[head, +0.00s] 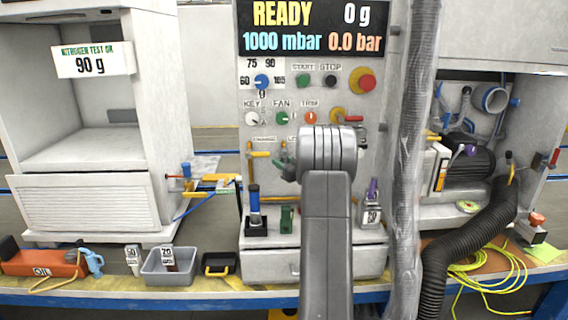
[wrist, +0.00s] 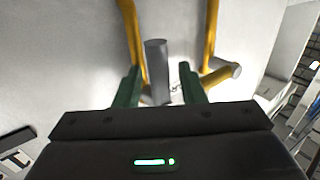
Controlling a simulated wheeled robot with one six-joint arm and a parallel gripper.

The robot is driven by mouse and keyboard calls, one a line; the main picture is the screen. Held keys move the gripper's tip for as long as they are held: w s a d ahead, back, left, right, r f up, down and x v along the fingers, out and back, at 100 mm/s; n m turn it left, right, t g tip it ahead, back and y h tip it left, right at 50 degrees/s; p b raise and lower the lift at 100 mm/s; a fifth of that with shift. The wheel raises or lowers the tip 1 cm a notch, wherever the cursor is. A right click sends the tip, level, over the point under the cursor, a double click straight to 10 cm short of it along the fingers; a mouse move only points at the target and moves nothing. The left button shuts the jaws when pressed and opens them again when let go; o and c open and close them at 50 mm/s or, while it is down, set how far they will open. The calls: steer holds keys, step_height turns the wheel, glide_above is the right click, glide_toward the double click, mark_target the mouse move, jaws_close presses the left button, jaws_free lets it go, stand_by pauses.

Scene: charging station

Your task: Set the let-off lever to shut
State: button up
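The let-off lever cannot be made out in the head view, where my arm covers part of the panel below a partly hidden label starting "LE" (head: 293,139). My gripper (head: 286,160) is in front of that spot. In the wrist view my gripper (wrist: 158,88) has its two green fingers apart. A grey bar (wrist: 157,62) stands between the fingertips, with a gap on each side. It may be the lever's handle; I cannot tell for sure. Yellow pipes (wrist: 212,50) run on both sides of it, against the pale panel.
The panel has knobs and buttons above, including a red button (head: 366,82). A charging valve with yellow pipe (head: 259,155) is just left of my gripper. A blue-handled tool (head: 254,200) and a purple-handled one (head: 373,190) stand below. A wrapped vertical column (head: 408,150) is to the right.

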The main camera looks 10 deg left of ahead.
jaws_close()
steer(key=shift+d+r+p, duration=0.1)
steer(key=shift+p, duration=0.25)
steer(key=d+n+h+p, duration=0.1)
steer(key=n+h+p, duration=0.2)
steer(key=r+n+h+p, duration=0.1)
steer(key=n+h+p, duration=0.1)
steer(key=n+h, duration=0.2)
steer(key=d+r+n+g+h+p, duration=0.1)
steer(key=n+h+p, duration=0.2)
steer(key=n, duration=0.1)
steer(key=shift+w+d+r+p, duration=0.2)
steer(key=shift+w+d+p, duration=0.1)
steer(key=shift+w+d, duration=0.1)
steer(key=shift+r+h, duration=0.15)
steer(key=shift+h, duration=0.35)
stand_by(0.4)
